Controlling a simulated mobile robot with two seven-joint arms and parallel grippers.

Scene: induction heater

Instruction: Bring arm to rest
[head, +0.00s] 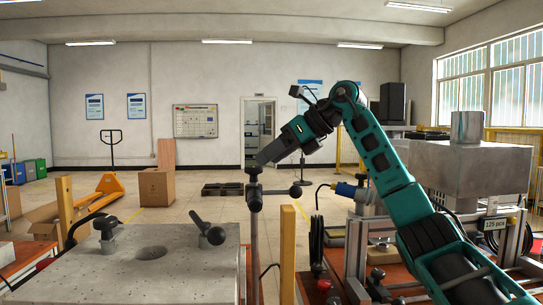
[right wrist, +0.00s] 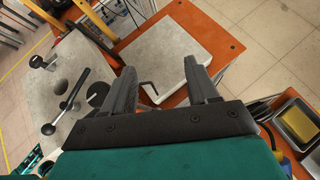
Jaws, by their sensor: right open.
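My right arm (head: 372,150) is teal and black. It rises from the lower right of the head view, bends at a high elbow and slopes down to the left. My right gripper (head: 266,157) is at its end, raised in the air near the top of a dark post with a black lever handle (head: 254,196); I cannot tell the gap between them. In the right wrist view the two dark fingers of this gripper (right wrist: 162,75) stand wide apart with nothing held between them. My left gripper is in neither view.
A grey block with a round hole (head: 150,272) and black-knobbed levers (head: 207,228) stands front left. A grey machine housing (head: 470,168) with a metal cylinder (head: 466,127) is at right. A grey plate (right wrist: 168,48) lies on an orange table (right wrist: 226,48). Open floor lies behind.

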